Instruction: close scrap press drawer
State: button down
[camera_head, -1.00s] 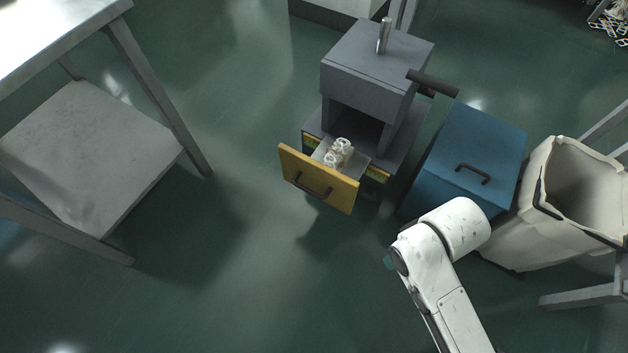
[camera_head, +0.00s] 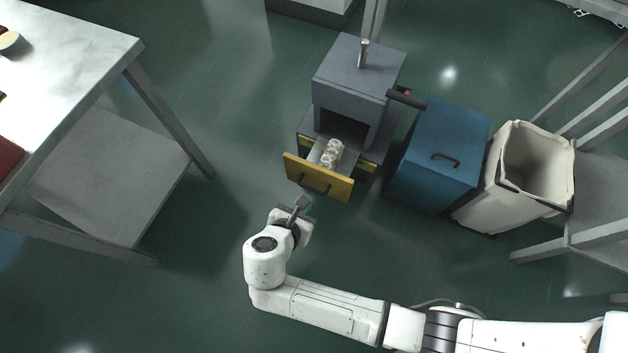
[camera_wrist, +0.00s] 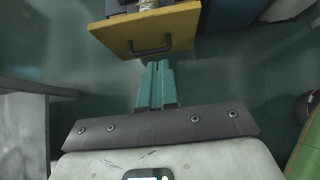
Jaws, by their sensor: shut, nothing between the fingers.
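The scrap press (camera_head: 354,85) is a grey machine with a dark opening and a post on top. Its drawer (camera_head: 319,178) has a yellow front with a dark handle and is pulled open towards me. Whitish crumpled scraps (camera_head: 332,153) lie in the drawer. My gripper (camera_head: 302,203) is just in front of the drawer's lower left side, apart from it, shut and empty. In the wrist view, the green fingers (camera_wrist: 157,68) are together and point at the yellow drawer front (camera_wrist: 146,31), just below its handle (camera_wrist: 151,47).
A blue box with a handle (camera_head: 439,157) stands right of the press, and a cream bin (camera_head: 515,178) beside it. A metal table (camera_head: 85,60) with a lower shelf stands at the left. The green floor between table and press is clear.

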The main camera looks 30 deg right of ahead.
aim_at(326, 176)
jog(key=b+x, duration=0.1)
jog(key=x, duration=0.3)
jog(key=r+b+x, duration=0.1)
jog(key=x, duration=0.3)
jog(key=d+b+x, duration=0.1)
jog(key=x, duration=0.3)
jog(key=shift+w+d+r, duration=0.1)
jog(key=shift+w+r, duration=0.2)
jog(key=shift+w, duration=0.05)
jog(key=shift+w+d, duration=0.25)
jog(key=shift+d, duration=0.05)
jog(key=shift+d, duration=0.1)
jog(key=w+d, duration=0.9)
jog(key=d, duration=0.4)
jog(key=shift+w, duration=0.35)
jog(key=shift+d, duration=0.1)
